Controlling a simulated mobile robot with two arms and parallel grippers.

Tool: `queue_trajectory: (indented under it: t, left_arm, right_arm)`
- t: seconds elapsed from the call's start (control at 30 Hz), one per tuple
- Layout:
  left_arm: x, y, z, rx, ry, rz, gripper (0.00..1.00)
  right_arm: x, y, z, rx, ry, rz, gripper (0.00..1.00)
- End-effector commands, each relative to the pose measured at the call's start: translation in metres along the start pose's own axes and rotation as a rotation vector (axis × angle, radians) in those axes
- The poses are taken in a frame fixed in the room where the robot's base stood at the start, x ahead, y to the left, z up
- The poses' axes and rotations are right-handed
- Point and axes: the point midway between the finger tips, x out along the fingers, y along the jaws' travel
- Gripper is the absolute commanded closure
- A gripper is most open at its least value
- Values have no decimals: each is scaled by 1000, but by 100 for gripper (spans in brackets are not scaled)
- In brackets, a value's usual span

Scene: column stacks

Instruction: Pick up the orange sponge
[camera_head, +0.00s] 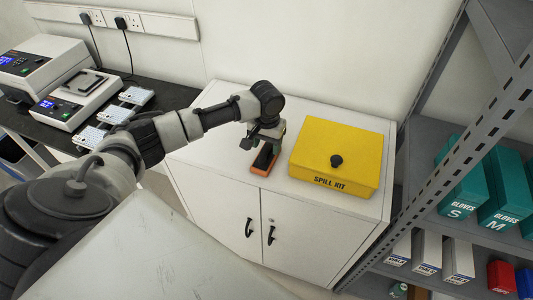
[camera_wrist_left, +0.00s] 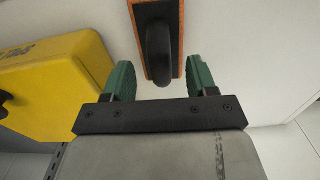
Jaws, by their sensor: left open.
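The orange sponge (camera_head: 258,171) lies on the white cabinet top, left of the yellow box. It is long and narrow, with a dark top and a black handle. In the left wrist view the sponge (camera_wrist_left: 181,35) shows as orange edges around the dark top, and its far end is cut off by the frame. My left gripper (camera_head: 262,143) is over the sponge. In the wrist view its green fingers (camera_wrist_left: 160,78) are apart, one on each side of the black handle's near end. The fingers look clear of the handle. My right gripper is not in view.
A yellow spill kit box (camera_head: 338,155) with a black knob stands close to the right of the sponge. The white cabinet top (camera_head: 215,140) is clear to the left. A metal shelf (camera_head: 440,120) with glove boxes stands further right. Lab devices (camera_head: 75,98) sit on a dark bench at left.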

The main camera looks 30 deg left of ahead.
Motion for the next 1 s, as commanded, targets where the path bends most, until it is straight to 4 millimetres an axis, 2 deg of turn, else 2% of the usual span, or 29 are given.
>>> queue_trajectory:
  t: [0.17,0.4,0.77,1.0]
  left_arm:
    - [18,-1,1,1,-1,0,43]
    - [20,-1,1,1,0,0,43]
    - [19,0,1,1,0,0,98]
    - [18,0,0,1,2,0,99]
  right_arm:
    - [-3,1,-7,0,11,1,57]
    - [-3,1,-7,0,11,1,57]
    - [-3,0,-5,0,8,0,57]
    - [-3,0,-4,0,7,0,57]
